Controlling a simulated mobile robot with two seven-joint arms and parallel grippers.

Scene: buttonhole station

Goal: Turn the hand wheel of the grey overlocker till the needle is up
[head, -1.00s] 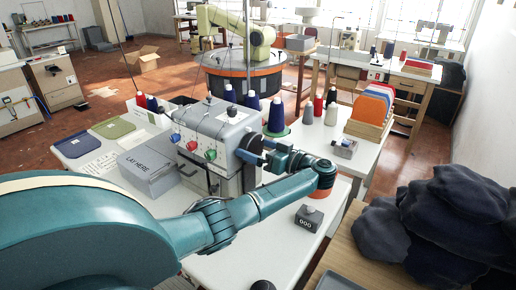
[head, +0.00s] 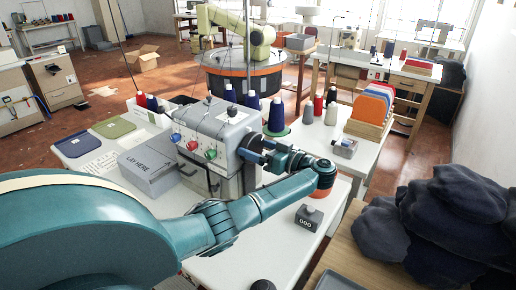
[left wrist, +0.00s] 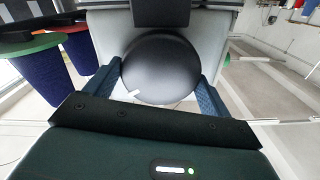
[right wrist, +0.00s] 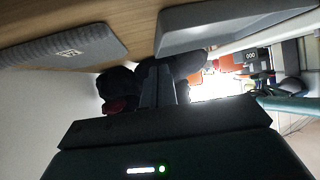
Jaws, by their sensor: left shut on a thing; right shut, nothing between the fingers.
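The grey overlocker (head: 222,122) stands on the white table with green, red and blue knobs on its front. Its black hand wheel (left wrist: 160,62) fills the middle of the left wrist view, with a white mark near its lower left rim. My left gripper (left wrist: 160,80) is shut on the wheel, one blue finger on each side. In the head view this gripper (head: 252,150) is at the machine's right end and mostly covers the wheel. The needle cannot be made out. My right gripper (right wrist: 157,82) is shut and empty, away from the machine.
A grey "LAY HERE" box (head: 150,168) stands left of the overlocker. Thread cones (head: 277,115) stand behind and right of it. A small counter block (head: 308,217) sits in front on the table. Dark cloth (head: 440,225) is heaped at the right.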

